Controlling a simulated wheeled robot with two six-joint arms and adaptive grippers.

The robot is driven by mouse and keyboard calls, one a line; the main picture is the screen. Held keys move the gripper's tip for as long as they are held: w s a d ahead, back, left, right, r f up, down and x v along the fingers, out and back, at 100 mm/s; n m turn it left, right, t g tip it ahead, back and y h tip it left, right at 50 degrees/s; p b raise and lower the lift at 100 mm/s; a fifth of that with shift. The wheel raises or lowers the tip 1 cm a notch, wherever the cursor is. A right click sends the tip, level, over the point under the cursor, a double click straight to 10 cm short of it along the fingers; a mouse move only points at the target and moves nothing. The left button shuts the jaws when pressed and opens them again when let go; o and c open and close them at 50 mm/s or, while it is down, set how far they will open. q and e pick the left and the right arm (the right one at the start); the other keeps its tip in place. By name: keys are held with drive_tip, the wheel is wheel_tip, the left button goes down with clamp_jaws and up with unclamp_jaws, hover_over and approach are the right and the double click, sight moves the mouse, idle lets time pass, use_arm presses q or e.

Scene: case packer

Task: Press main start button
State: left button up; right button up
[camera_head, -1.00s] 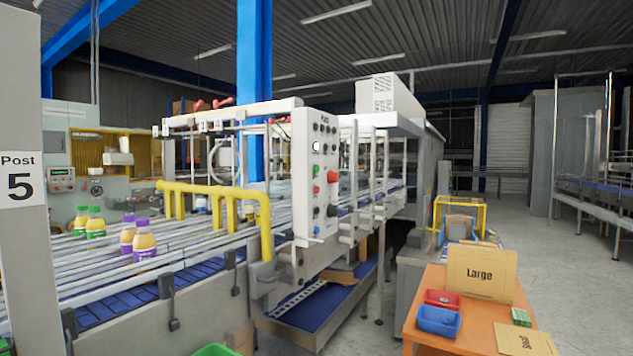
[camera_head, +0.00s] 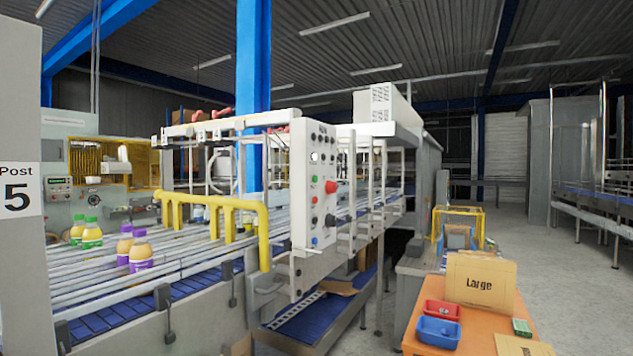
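A white control panel (camera_head: 315,200) stands upright at the near end of the case packer, in the middle of the head view. It carries a white round button (camera_head: 314,157), a small green button (camera_head: 314,180), a large red mushroom button (camera_head: 331,187) and a black knob (camera_head: 330,220). Small blue and red buttons sit near its bottom, and a group of dark buttons near its top. The labels are too small to read, so I cannot tell which is the main start. Neither of my grippers is in view.
A yellow guard rail (camera_head: 264,235) stands left of the panel, over the conveyor (camera_head: 95,322) carrying several bottles. An orange table (camera_head: 480,325) with a red tray (camera_head: 442,310), a blue tray (camera_head: 438,331) and cardboard stands at right. Grey floor is open beyond it.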

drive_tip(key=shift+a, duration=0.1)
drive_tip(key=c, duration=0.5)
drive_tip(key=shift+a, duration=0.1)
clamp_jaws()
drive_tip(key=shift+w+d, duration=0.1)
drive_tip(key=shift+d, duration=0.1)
